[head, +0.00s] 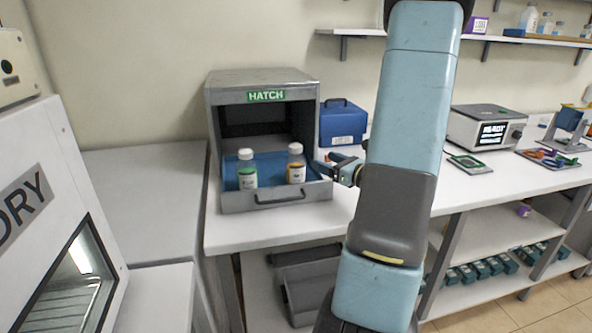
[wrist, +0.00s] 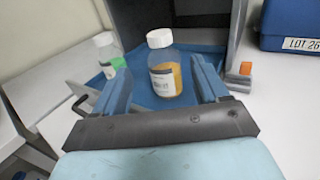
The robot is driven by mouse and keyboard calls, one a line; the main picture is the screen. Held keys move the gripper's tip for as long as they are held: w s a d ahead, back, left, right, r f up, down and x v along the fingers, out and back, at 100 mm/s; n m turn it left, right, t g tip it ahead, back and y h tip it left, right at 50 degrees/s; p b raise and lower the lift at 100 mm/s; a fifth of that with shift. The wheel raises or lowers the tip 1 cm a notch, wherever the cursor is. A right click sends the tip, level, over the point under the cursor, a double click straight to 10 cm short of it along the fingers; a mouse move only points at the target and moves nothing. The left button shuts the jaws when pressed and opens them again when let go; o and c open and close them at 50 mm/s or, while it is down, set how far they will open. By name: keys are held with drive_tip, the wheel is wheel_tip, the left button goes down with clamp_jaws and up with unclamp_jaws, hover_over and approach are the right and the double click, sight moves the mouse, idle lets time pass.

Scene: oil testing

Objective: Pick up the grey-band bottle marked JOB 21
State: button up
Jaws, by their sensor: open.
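Two white-capped bottles stand upright on the blue floor of the hatch drawer (head: 262,199). The right one (head: 296,165) holds amber liquid and has a white label with a dark band; it also shows in the wrist view (wrist: 164,75). Its band looks greyish, but its job number is too small to read. The left bottle (head: 246,170) has a green band; the wrist view shows it at the left (wrist: 111,58). My gripper (head: 337,166) is open at the drawer's right side. In the wrist view its fingers (wrist: 160,78) appear on either side of the amber bottle; contact cannot be told.
The grey hatch housing (head: 262,78) rises behind the drawer. A blue case (head: 343,122) stands right of it. A drawer handle (head: 279,198) sticks out in front. The bench left of the hatch (head: 145,190) is clear.

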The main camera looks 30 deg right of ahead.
sight(300, 149)
drive_tip(key=x, duration=0.8)
drive_tip(key=shift+w, duration=0.2)
drive_tip(key=shift+x, duration=2.6)
drive_tip(key=shift+r, duration=0.1)
clamp_jaws()
